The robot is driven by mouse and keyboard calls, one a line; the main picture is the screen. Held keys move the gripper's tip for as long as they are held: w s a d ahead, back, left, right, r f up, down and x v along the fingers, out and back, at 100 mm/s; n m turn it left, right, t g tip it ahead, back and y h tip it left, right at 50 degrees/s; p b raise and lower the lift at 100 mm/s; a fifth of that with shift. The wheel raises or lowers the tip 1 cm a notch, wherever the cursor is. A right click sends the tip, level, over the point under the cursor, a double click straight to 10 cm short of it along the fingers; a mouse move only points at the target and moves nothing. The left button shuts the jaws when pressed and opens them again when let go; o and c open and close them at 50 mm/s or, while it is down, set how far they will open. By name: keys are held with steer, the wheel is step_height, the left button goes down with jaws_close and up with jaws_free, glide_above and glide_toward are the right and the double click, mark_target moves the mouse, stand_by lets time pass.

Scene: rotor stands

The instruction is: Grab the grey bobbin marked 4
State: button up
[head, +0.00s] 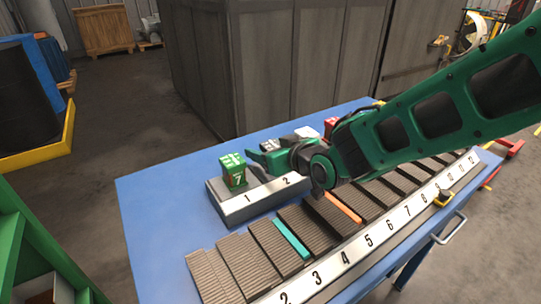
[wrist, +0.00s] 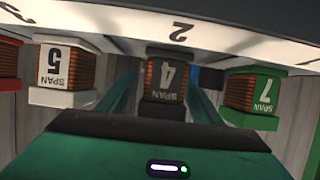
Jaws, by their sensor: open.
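The grey bobbin marked 4 (wrist: 165,76) is in the middle of the wrist view, upside down, with copper-coloured sides. My gripper (wrist: 166,100) is open, with one teal finger to each side of this bobbin; I cannot tell whether they touch it. In the head view, my gripper (head: 264,157) is low over the grey stand, and the grey bobbin's top (head: 268,146) shows just behind it. The rest of the bobbin is hidden there.
The green bobbin marked 7 (wrist: 252,92) is close on one side, and the white bobbin marked 5 (wrist: 63,75) on the other. A red bobbin (head: 331,124) stands farther along. The numbered stand (head: 225,210) and ribbed slabs (head: 245,262) lie on the blue table (head: 150,220).

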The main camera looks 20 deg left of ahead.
steer(key=shift+w+a+f, duration=0.1)
steer(key=shift+w+a, duration=0.1)
steer(key=c, duration=1.3)
steer(key=shift+c, duration=0.2)
